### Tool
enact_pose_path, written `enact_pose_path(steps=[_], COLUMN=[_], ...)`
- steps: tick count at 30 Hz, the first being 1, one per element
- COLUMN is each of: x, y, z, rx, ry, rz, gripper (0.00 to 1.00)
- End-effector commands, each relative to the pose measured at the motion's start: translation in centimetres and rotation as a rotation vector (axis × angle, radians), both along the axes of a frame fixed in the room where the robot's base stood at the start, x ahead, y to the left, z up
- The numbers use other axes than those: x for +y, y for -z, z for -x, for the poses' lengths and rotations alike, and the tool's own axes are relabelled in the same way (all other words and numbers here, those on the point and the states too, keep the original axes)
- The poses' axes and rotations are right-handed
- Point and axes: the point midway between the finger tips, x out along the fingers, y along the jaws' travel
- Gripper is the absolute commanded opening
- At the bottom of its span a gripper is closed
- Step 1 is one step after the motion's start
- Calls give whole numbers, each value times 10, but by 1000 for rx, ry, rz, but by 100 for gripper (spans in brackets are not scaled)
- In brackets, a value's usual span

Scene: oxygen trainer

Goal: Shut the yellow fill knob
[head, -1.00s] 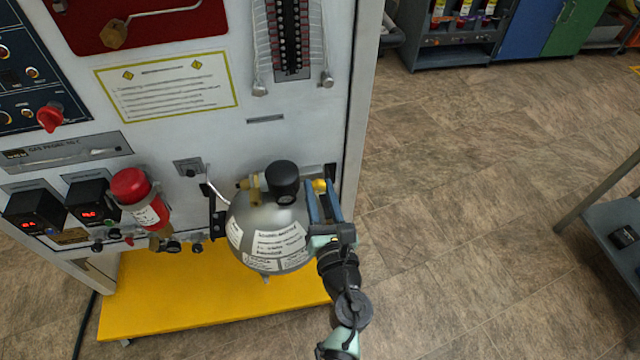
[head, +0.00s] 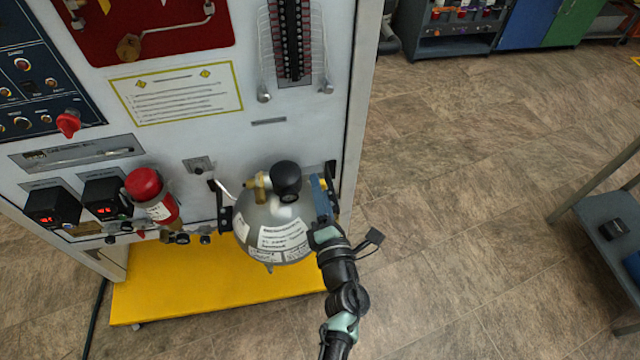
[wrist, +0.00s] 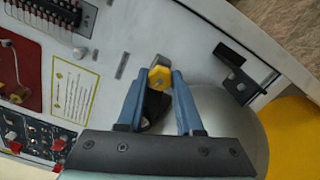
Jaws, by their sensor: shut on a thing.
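The yellow fill knob (wrist: 160,77) shows in the wrist view between the tips of my two blue fingers. My gripper (wrist: 159,82) is shut on it, one finger on each side. In the head view my gripper (head: 319,184) is at the right of the silver tank's top, and its fingers hide the knob. The silver tank (head: 268,232) with white labels stands against the panel. A round black cap or gauge (head: 287,176) and a brass fitting (head: 258,184) sit on top of it, left of my fingers.
The grey panel (head: 200,140) rises close behind the tank. A red cylinder (head: 146,185) hangs to the left. Dark brackets flank the tank. A yellow base (head: 180,285) lies below. The floor (head: 470,210) to the right is clear, up to a grey cart (head: 600,215).

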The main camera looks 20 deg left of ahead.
Motion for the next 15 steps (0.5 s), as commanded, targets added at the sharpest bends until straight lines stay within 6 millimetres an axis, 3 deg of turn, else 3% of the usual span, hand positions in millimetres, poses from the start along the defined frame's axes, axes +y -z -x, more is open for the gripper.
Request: enact_pose_path(steps=[15], x=[0], y=[-2], z=[1], rx=[277], ry=[1], rz=[-405], gripper=[0])
